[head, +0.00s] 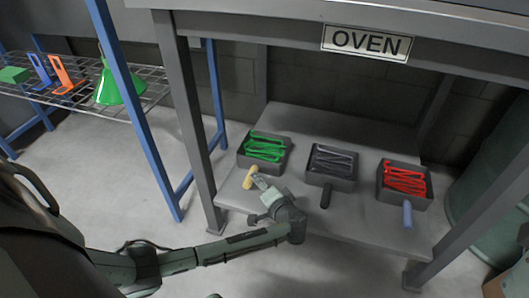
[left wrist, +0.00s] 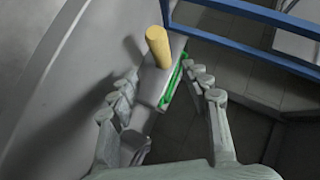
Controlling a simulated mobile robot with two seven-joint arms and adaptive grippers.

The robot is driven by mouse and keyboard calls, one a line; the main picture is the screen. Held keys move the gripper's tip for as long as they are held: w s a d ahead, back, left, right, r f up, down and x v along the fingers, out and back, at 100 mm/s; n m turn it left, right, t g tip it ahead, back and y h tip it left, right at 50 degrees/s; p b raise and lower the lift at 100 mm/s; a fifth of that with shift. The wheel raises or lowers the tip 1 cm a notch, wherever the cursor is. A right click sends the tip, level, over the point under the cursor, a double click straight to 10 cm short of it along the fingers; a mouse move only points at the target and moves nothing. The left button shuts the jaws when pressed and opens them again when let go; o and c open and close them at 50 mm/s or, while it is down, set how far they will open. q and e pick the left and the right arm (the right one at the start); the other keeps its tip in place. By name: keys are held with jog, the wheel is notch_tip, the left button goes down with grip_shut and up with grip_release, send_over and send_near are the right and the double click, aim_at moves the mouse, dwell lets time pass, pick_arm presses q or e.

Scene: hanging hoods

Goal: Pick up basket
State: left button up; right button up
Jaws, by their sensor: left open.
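Three shallow grey baskets rest on the low shelf under the oven sign. The left basket (head: 268,155) holds green zigzag wire and has a yellow handle (head: 248,178). The middle basket (head: 331,167) has dark wire and a black handle. The right basket (head: 405,190) has red wire and a blue handle. My left gripper (head: 255,198) is open at the front of the left basket, close to its yellow handle. In the left wrist view, the yellow handle (left wrist: 158,47) shows between and beyond the spread fingers, with nothing gripped. My right gripper is not in view.
The shelf (head: 365,222) has grey legs and a frame around it. A blue-framed wire rack (head: 115,85) at left holds a green lamp shade (head: 118,85), an orange item and a blue item. A large greenish drum (head: 490,205) stands at right.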

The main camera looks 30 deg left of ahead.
aim_at(259, 163)
pick_arm(q)
jog(key=shift+x, duration=1)
jog(key=b+x, duration=0.2)
jog(key=x, duration=0.4)
jog(key=shift+r, duration=0.2)
jog(key=shift+c, duration=0.5)
grip_shut()
jog(key=shift+w+r, duration=0.1)
